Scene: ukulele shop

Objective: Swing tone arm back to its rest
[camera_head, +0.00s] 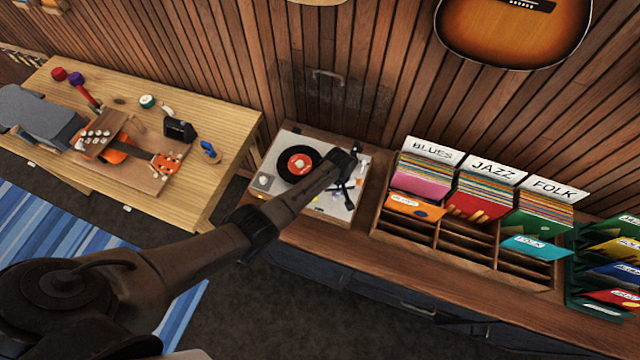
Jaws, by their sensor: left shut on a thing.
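The record player (283,205) stands on the wooden counter against the wall, with a black record with a red label (297,162) on its platter. The tone arm (347,195) is at the right side of the deck, mostly hidden by my gripper. My left arm reaches in from the lower left across the deck. My left gripper (350,178) is over the right part of the deck, shut on the tone arm; its fingertips are small and partly hidden by the wrist. My right gripper is not in view.
A record rack (462,245) with BLUES, JAZZ and FOLK sections stands right of the player. A wooden workbench (225,125) with a small ukulele (120,155) and tools is at the left. A sunburst guitar (510,30) hangs on the slatted wall. Dark floor lies between bench and counter.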

